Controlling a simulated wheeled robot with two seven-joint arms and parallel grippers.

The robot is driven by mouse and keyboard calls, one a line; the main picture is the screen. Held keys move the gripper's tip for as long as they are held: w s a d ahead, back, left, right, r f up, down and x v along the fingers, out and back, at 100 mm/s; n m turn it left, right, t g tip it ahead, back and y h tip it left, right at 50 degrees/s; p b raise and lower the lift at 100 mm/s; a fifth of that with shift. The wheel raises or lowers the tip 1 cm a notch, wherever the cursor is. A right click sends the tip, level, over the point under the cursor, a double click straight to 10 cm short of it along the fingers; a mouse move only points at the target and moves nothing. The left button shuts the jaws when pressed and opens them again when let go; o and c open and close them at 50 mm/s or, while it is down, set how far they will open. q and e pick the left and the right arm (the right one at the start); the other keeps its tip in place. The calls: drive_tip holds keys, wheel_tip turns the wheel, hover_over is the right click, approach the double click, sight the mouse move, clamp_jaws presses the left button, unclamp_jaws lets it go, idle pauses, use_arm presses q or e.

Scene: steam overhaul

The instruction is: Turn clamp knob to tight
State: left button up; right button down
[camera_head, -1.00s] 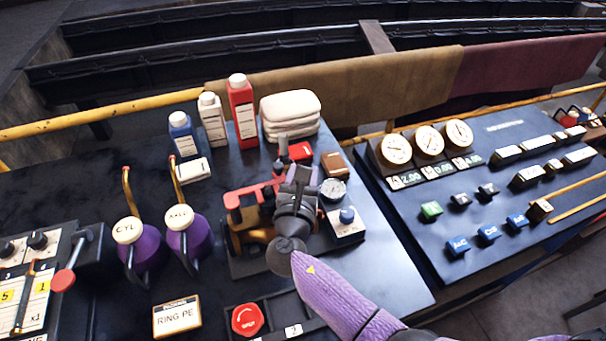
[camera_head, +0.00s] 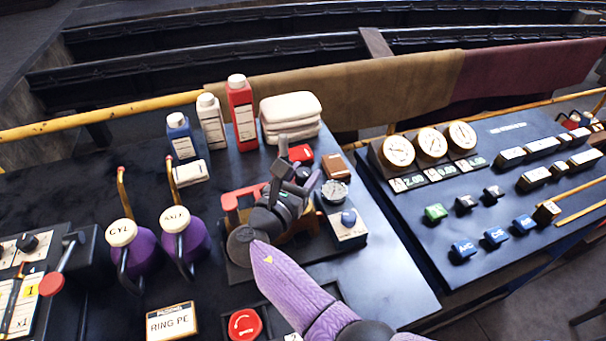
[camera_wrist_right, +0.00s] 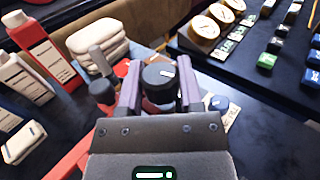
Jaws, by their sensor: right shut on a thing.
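The clamp knob (camera_wrist_right: 159,76) is a dark round knob with a white mark on top. In the right wrist view it sits between the two fingers of my right gripper (camera_wrist_right: 160,88), which is shut on it. In the head view my right gripper (camera_head: 296,182) reaches over the red clamp frame (camera_head: 232,200) from the front. The gripper and wrist hide much of the clamp and most of the knob. The knob's tight marking cannot be made out. My left gripper is not in view.
A gauge box with a blue knob (camera_head: 348,218) stands close to the right. A red bottle (camera_head: 241,112) and folded white towels (camera_head: 290,118) stand behind. Two purple oil cans (camera_head: 186,240) are left, and a red stop button (camera_head: 244,323) is in front.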

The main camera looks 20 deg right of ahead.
drive_tip(key=shift+c, duration=1.3)
unclamp_jaws()
